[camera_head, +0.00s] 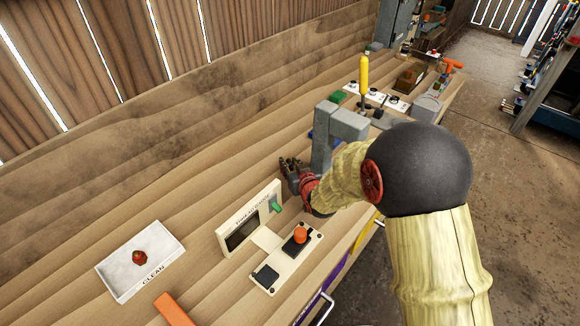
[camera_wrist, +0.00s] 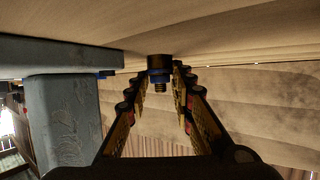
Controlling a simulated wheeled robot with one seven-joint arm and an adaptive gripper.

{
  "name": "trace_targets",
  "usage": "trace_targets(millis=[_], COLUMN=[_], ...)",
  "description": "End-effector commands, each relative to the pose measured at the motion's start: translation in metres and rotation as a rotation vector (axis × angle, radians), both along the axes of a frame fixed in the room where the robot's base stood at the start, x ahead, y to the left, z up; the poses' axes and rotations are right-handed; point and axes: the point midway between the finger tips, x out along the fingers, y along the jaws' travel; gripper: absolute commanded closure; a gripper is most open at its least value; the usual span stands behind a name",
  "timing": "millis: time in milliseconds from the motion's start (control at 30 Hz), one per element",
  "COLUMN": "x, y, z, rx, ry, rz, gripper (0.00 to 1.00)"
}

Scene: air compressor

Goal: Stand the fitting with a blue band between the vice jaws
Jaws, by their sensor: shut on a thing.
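The fitting with a blue band (camera_wrist: 160,70) shows in the wrist view, dark at one end with a threaded stub at the other. My gripper (camera_wrist: 165,78) is shut on it, one finger on each side. In the head view my gripper (camera_head: 289,165) is over the bench, just left of the grey vice (camera_head: 347,122). The fitting cannot be made out there. In the wrist view a large blue-grey vice part (camera_wrist: 62,120) fills the left side, apart from the fitting. My arm hides part of the vice, and the gap between its jaws is not clearly visible.
A thread gauge stand (camera_head: 250,222) and a panel with an orange knob (camera_head: 290,262) stand in front of my gripper. A white CLEAN tray (camera_head: 118,283) holds a reddish fitting (camera_head: 140,257). A yellow-handled tool (camera_head: 364,75) stands upright behind the vice.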

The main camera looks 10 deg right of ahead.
Motion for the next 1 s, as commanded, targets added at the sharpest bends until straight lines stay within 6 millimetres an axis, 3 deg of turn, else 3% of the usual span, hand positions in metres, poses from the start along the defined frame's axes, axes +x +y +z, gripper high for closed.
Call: trace_targets(millis=[300,333,633,1000], x=[0.0005,0.0002,0.0002,0.0001], y=[0.0001,0.0000,0.0000,0.0000], z=[-0.0014,-0.0014,-0.0005,0.0021], rx=[0.000,0.000,0.000,0.000], ry=[-0.003,-0.001,-0.001,-0.001], rz=[0.000,0.000,0.000,0.000], gripper=[1.00,0.75,0.58,0.58])
